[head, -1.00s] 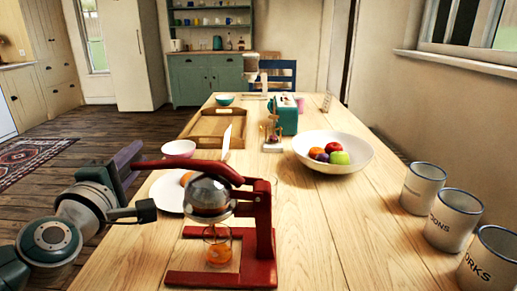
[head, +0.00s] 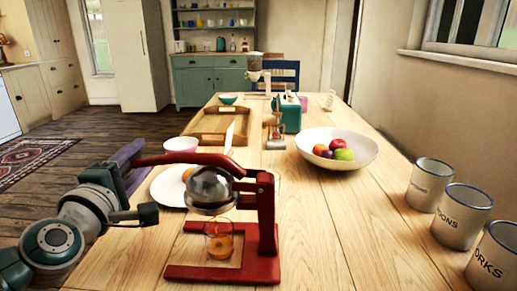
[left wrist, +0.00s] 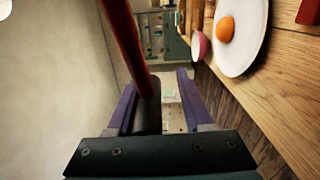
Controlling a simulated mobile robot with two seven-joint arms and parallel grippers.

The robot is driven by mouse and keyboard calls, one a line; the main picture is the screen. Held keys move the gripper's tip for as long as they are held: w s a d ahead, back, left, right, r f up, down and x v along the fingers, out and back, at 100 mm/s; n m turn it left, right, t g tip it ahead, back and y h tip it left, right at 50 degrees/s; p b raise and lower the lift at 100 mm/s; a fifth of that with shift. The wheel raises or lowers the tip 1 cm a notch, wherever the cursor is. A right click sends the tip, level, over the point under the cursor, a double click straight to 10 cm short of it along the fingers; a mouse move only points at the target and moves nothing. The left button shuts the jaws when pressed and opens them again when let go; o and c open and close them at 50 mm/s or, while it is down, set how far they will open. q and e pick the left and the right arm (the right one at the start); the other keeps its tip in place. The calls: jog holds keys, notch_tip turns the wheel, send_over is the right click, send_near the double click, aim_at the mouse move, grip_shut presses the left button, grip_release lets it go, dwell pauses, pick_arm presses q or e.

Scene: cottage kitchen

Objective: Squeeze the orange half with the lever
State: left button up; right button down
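The red lever juicer (head: 265,225) stands near the front of the table. Its metal dome (head: 211,186) hangs above a glass (head: 219,240) with orange juice in it. The red lever (head: 190,158) reaches left, close to horizontal. My left gripper (head: 132,160) is at its outer end. In the left wrist view, the lever (left wrist: 122,40) ends in a dark grip between my purple fingers (left wrist: 156,105), close to the left finger, with a gap to the right one. Whatever is under the dome is hidden. An orange piece (left wrist: 226,30) lies on the white plate (left wrist: 245,55). My right gripper is not in view.
A fruit bowl (head: 360,158), labelled canisters (head: 462,215), a wooden tray (head: 210,138) and a teal toaster (head: 291,115) stand on the table. A pink bowl (head: 181,146) is by the plate. The table between juicer and canisters is clear.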

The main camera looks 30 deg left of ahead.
pick_arm(q)
jog(key=shift+o, duration=0.4)
jog(key=shift+s+d, duration=0.15)
jog(key=shift+s, duration=0.2)
jog(key=v, duration=0.9)
jog(key=shift+s+d, duration=0.1)
jog(key=v, duration=1.1)
jog(key=shift+s+d, duration=0.1)
